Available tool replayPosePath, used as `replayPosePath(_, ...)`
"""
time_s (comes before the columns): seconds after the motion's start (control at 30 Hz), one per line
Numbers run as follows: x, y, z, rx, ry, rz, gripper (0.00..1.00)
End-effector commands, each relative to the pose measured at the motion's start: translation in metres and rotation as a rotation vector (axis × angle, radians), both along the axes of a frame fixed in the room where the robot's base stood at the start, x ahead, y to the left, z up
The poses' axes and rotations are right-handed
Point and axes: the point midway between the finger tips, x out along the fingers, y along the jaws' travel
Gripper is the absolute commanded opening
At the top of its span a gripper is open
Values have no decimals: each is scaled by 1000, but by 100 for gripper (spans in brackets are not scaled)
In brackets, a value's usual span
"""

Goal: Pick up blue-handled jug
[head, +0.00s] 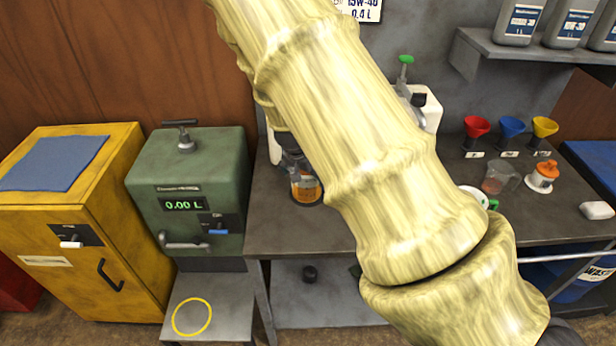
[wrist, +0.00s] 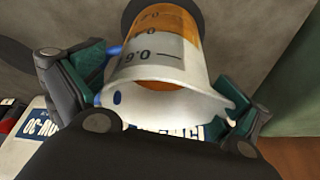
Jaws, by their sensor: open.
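The blue-handled jug (wrist: 165,70) fills the middle of the wrist view. It is a clear measuring jug with black scale marks and amber liquid. Small bits of blue show at its left side, and its pale rim faces the camera. My gripper (wrist: 158,78) is open, with one teal-padded finger on each side of the jug. I cannot tell whether either pad touches it.
A green dispenser (head: 188,190) and yellow cabinet (head: 75,225) stand left. A bottle shelf (head: 490,46) hangs upper right.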

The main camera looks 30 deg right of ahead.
Motion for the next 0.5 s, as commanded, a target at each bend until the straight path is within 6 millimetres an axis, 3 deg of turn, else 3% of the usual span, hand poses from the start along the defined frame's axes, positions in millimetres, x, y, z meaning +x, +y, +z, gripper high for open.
replayPosePath(0.23, 4, -6, -18, 0, 0, -1, 100)
replayPosePath(0.5, 5, -7, -21, 0, -1, 0, 100)
